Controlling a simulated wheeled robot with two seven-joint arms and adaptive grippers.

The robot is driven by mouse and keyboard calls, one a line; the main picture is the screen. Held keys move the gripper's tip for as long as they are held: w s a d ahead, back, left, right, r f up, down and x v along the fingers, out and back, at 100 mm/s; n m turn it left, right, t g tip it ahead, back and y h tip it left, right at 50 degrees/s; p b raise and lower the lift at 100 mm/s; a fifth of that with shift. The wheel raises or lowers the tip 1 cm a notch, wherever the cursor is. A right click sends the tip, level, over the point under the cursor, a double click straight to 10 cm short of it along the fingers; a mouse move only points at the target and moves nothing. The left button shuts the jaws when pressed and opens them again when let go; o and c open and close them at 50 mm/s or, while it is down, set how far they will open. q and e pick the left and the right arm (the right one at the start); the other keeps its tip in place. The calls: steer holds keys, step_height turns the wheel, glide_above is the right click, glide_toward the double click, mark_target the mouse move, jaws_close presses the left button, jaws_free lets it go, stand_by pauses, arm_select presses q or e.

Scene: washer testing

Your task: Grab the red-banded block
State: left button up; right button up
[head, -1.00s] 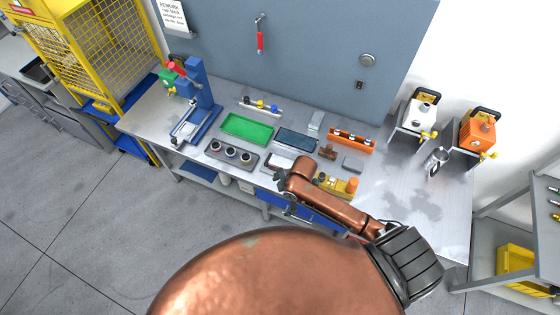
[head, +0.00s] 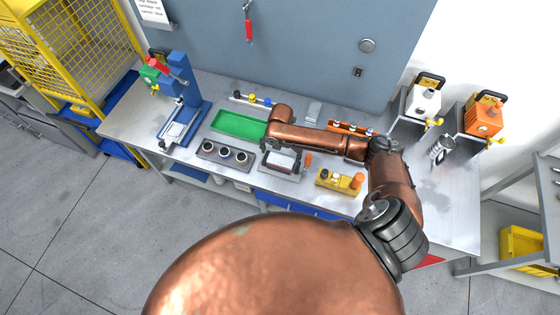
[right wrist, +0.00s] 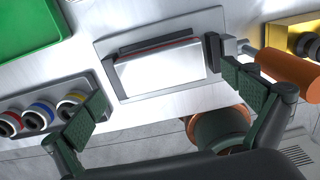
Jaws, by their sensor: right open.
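A silver block with a dark top and a thin red band (right wrist: 160,66) lies in a shallow grey tray (right wrist: 112,75) in the right wrist view. In the head view the block (head: 283,160) shows partly, below my right forearm. My right gripper (right wrist: 165,105) is open and empty. I cannot tell whether that finger touches anything. My left gripper is not in view.
A dark holder with several banded rings (head: 225,153) stands left of the tray. A green tray (head: 238,124) is behind. An orange-handled tool (right wrist: 285,72) and a yellow fixture (head: 340,180) lie to the right. A blue press (head: 185,105) stands at the bench's left.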

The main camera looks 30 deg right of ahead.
mark_target(281, 160)
step_height(281, 160, down, 4)
steer(key=shift+s+r, duration=0.1)
steer(key=shift+r, duration=0.15)
steer(key=c, duration=1.1)
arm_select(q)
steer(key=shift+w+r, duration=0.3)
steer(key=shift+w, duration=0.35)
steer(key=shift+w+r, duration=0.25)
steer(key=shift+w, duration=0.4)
arm_select(e)
steer(key=c, duration=0.4)
